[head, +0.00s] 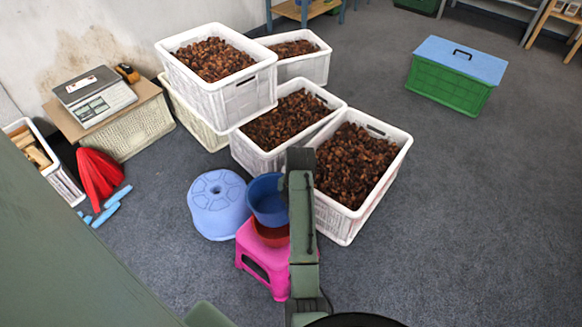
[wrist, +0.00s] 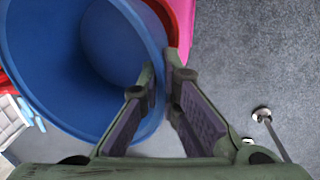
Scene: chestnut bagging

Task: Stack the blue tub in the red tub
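The blue tub (head: 266,197) is above the red tub (head: 272,237), which stands on the pink stool (head: 250,252). In the wrist view, the blue tub (wrist: 60,60) fills the left side with its open mouth showing. My gripper (wrist: 161,78) has one finger inside the blue tub and the other outside, with the tub's wall pinched between them. A strip of the red tub (wrist: 161,10) shows behind the blue tub's rim. In the head view my arm hides the right edges of both tubs and most of the gripper. I cannot tell whether the blue tub touches the red one.
A light-blue round stool (head: 218,205) stands left of the tubs. White crates of chestnuts (head: 342,226) stand behind and to the right. A red bag-like item (head: 98,176) lies at left. A green crate with a blue lid (head: 450,90) is far right. The right floor is clear.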

